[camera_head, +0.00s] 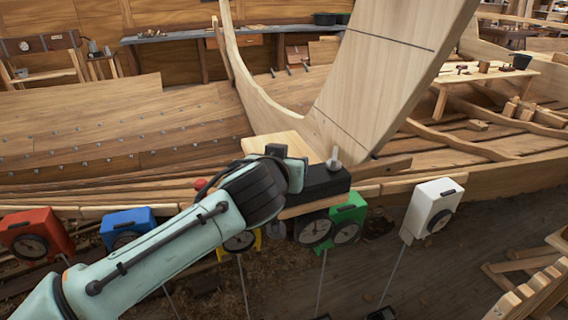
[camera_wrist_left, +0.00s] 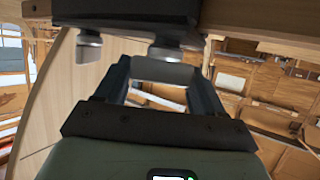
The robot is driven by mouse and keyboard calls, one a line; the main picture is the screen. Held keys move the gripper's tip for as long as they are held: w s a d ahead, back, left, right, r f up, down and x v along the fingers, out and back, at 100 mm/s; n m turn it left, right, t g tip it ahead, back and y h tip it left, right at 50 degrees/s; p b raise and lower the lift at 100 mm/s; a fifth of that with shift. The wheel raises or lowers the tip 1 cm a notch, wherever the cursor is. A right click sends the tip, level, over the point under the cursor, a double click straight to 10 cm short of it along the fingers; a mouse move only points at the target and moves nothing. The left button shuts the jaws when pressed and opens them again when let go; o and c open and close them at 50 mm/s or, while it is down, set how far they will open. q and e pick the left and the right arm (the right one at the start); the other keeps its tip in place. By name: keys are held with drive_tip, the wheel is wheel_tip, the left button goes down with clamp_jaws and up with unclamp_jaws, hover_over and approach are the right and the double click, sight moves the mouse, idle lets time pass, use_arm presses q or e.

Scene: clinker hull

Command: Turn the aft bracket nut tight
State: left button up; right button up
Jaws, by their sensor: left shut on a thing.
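The dark bracket (camera_head: 325,182) sits at the hull's edge below the tall pale timber, with a grey metal fitting (camera_head: 334,160) standing on top. In the left wrist view the dark bracket block (camera_wrist_left: 125,12) fills the top, with two metal nuts along its near side. One nut (camera_wrist_left: 88,47) stands free at the left. The other nut (camera_wrist_left: 163,52) is between the fingers of my left gripper (camera_wrist_left: 160,75), which is shut on it. In the head view my left wrist hides the fingertips. I cannot tell from the views which nut is aft. My right gripper is out of view.
Red (camera_head: 38,232), blue (camera_head: 127,222), green (camera_head: 350,210) and white (camera_head: 432,208) boxes with round dials stand on thin poles along the hull. A bench with tools (camera_head: 480,75) is at the back right. Open floor (camera_head: 450,260) lies at the lower right.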

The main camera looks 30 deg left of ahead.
use_arm(q)
drive_tip(key=o, duration=1)
drive_tip(key=shift+c, duration=0.2)
drive_tip(key=v, duration=1.3)
drive_tip(key=shift+s+d+r, duration=0.1)
drive_tip(key=shift+s, duration=0.05)
